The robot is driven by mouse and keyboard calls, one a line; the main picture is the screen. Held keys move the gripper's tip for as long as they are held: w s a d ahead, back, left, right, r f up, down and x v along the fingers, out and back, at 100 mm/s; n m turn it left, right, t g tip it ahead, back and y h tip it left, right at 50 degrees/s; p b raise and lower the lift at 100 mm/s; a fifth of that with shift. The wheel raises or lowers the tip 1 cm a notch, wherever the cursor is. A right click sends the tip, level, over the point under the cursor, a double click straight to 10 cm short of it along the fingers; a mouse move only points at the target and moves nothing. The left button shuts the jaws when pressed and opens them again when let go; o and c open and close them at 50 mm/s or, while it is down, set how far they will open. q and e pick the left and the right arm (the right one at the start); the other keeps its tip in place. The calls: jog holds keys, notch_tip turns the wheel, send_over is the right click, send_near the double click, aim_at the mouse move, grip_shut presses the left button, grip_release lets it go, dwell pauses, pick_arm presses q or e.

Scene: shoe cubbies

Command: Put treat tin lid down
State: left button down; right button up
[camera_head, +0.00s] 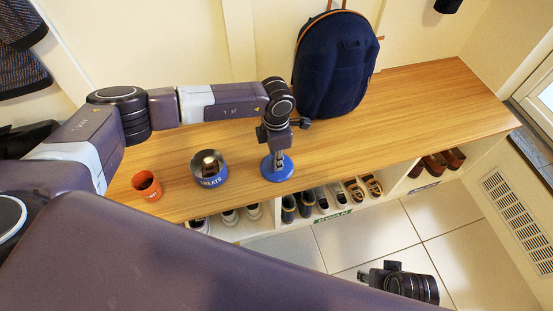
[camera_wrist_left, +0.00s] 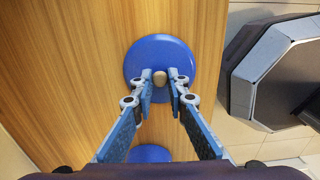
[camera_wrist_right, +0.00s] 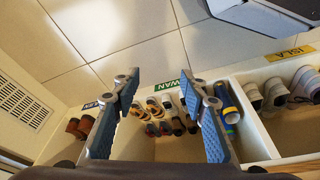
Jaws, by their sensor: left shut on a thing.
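The treat tin lid (camera_head: 277,173) is a round blue disc with a small tan knob. My left gripper (camera_head: 276,155) points down at it, and in the left wrist view its fingers close on the knob (camera_wrist_left: 160,77) of the blue lid (camera_wrist_left: 160,50). The lid is level, at or just above the wooden bench top; I cannot tell whether it touches. The blue treat tin (camera_head: 211,180), marked TREATS, stands to the left of the lid with its top uncovered. My right gripper (camera_wrist_right: 163,85) is open and empty in the right wrist view, in front of the shoe cubbies.
A navy backpack (camera_head: 336,68) stands behind the lid. The bench's right part is clear. Shoes (camera_head: 323,200) fill cubbies below its front edge.

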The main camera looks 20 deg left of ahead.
pick_arm(q)
jog(key=shift+f, duration=0.1)
jog(key=c, duration=1.9)
grip_release()
pick_arm(e)
jog(key=shift+r, duration=0.25)
pick_arm(q)
notch_tip(320, 180, up, 12)
jog(key=p, duration=0.1)
jog(key=shift+r+p, duration=0.2)
jog(key=shift+p, duration=0.2)
pick_arm(e)
notch_tip(320, 180, down, 7)
jog(key=s, duration=0.1)
jog(key=shift+r, duration=0.15)
pick_arm(q)
jog(key=shift+w, duration=0.1)
pick_arm(e)
jog(key=shift+s, duration=0.1)
